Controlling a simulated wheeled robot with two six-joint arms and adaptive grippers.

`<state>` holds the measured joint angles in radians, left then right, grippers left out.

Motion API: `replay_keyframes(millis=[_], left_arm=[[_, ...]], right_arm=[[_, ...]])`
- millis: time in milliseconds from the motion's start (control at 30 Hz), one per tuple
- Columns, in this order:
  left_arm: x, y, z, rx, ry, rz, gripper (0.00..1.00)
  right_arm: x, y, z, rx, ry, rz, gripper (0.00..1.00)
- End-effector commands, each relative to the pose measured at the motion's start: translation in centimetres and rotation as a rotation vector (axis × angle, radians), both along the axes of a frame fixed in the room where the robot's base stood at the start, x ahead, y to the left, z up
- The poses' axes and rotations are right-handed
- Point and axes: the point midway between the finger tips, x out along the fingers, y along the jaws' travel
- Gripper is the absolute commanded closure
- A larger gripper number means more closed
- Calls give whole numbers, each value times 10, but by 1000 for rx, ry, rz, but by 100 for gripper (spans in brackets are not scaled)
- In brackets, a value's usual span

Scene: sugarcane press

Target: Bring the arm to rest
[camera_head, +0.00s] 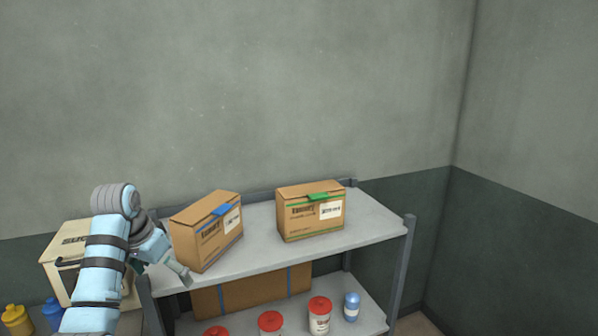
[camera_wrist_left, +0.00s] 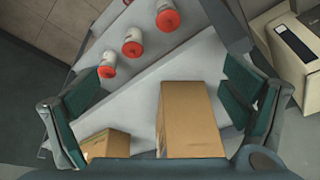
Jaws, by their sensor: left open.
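My left arm comes in from the left in the head view. Its gripper (camera_head: 182,274) is near the left front corner of the shelf, beside a brown carton with a blue tab (camera_head: 207,231). In the left wrist view the fingers of this gripper (camera_wrist_left: 166,78) are spread wide with nothing held between them. The nearer carton (camera_wrist_left: 190,112) shows beyond the fingers, toward the bottom of that view. A second carton with a green tab (camera_head: 311,214) stands further right on the top shelf. My right gripper is not in view.
The grey shelf rack (camera_head: 275,254) has a free top right end. Its lower level holds a long brown box (camera_head: 252,290), red-lidded jars (camera_head: 320,316) and a blue-capped bottle (camera_head: 351,306). A cream box (camera_head: 55,276) and yellow (camera_head: 17,319) and blue bottles (camera_head: 53,313) stand left.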

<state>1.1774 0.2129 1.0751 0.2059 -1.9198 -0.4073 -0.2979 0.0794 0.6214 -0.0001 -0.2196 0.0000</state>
Motion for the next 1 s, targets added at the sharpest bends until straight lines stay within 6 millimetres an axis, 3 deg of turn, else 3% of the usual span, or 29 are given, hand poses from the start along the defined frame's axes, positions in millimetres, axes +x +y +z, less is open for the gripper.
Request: replay_keyframes(millis=[167,267,400,500,733,1000], left_arm=[[-30,-4,-90,41,16,46,7],[-65,-9,-148,64,23,77,7],[-141,-20,-221,81,26,118,7],[-195,-28,-249,81,24,145,7],[-296,-41,-270,69,21,197,7],[-388,-51,-254,44,21,256,7]], right_arm=[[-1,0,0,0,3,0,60],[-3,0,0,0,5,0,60],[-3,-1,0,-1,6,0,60],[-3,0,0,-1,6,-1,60],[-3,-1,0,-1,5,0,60],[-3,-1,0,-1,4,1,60]])
